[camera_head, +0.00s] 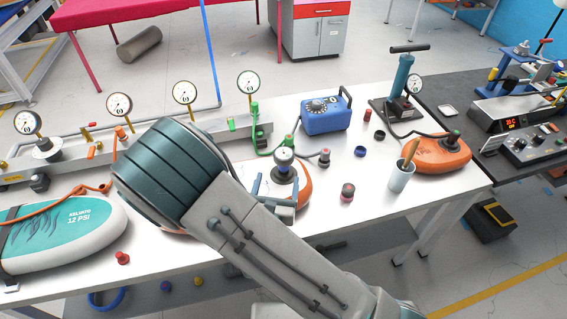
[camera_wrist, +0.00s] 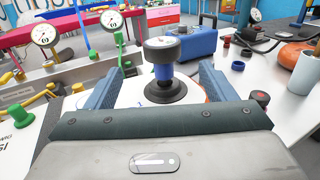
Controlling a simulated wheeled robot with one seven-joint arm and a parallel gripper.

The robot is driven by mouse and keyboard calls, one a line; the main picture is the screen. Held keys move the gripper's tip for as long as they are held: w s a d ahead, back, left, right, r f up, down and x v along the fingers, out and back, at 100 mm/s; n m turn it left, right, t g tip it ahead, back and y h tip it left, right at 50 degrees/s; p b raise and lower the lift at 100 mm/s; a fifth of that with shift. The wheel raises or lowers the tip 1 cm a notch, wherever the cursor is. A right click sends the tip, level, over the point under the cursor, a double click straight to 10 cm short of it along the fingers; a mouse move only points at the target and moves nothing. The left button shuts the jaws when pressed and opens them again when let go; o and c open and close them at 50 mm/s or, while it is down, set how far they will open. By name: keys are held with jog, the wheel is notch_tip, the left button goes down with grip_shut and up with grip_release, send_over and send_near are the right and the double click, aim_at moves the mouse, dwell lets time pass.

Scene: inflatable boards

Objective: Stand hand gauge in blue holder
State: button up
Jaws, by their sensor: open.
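A hand gauge (camera_head: 284,154) with a dark round head and pale dial stands upright. In the wrist view the hand gauge (camera_wrist: 172,45) has a blue neck above a black round base, on a white and orange board (camera_head: 304,184). My gripper (camera_head: 277,186) is open, with its blue-grey fingers on either side of the gauge's lower part. In the wrist view my gripper (camera_wrist: 155,84) has clear gaps to the gauge. A small dark blue ring (camera_head: 361,151) lies on the table to the right; I cannot tell whether it is the blue holder.
A blue pump box (camera_head: 325,115) stands behind the gauge. A cup with a brush (camera_head: 399,178), a hand pump (camera_head: 402,78) and an orange board (camera_head: 437,156) are to the right. A gauge manifold (camera_head: 150,141) runs along the back left. A teal board (camera_head: 75,232) lies front left.

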aim_at(285, 147)
jog(key=shift+w+d+f+b, duration=0.15)
jog(key=shift+w+b, duration=0.3)
jog(key=shift+b, duration=0.5)
jog(key=shift+w+d+f+b, duration=0.1)
jog(key=shift+w+b, duration=0.3)
jog(key=shift+b, duration=0.55)
jog(key=w, duration=0.4)
jog(key=w+d, duration=0.1)
jog(key=w, duration=0.1)
jog(key=shift+w+r, duration=0.1)
jog(key=shift+r, duration=0.25)
jog(key=w, duration=0.1)
jog(key=w+p, duration=0.1)
jog(key=w, duration=0.2)
jog(key=shift+w+d+f+p, duration=0.1)
jog(key=shift+w+d+p, duration=0.15)
jog(key=shift+w+p, duration=0.15)
jog(key=c, duration=1.1)
